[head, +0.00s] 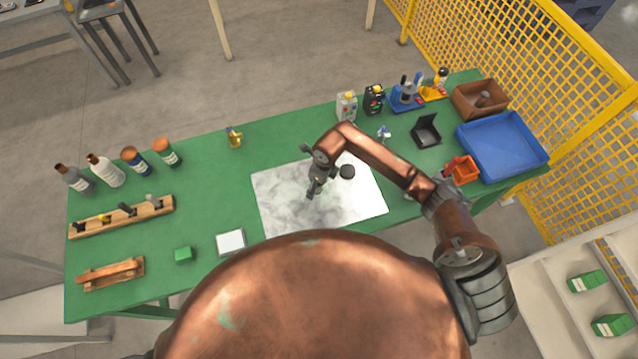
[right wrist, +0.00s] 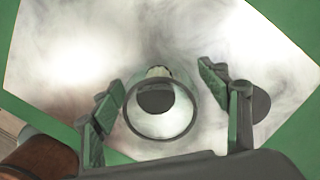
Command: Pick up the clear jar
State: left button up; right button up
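The clear jar (right wrist: 160,122) shows in the right wrist view as a see-through round rim with a dark round patch inside, seen from above. It stands over the marbled white sheet (head: 280,201). My right gripper (right wrist: 165,92) is open, with one finger on each side of the jar. A gap shows at the right finger; the left finger is close to the rim, and I cannot tell if it touches. In the head view my right gripper (head: 313,190) is over the sheet, and I cannot make out the jar there. My left gripper is not in view.
A dark round disc (head: 347,171) lies right of the gripper. A blue tray (head: 541,160), orange bin (head: 466,175) and black open box (head: 425,132) stand on the right. Bottles (head: 105,170) and a wooden rack (head: 150,209) stand left.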

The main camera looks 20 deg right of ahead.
jog(key=c, duration=1.2)
jog(key=shift+c, duration=0.2)
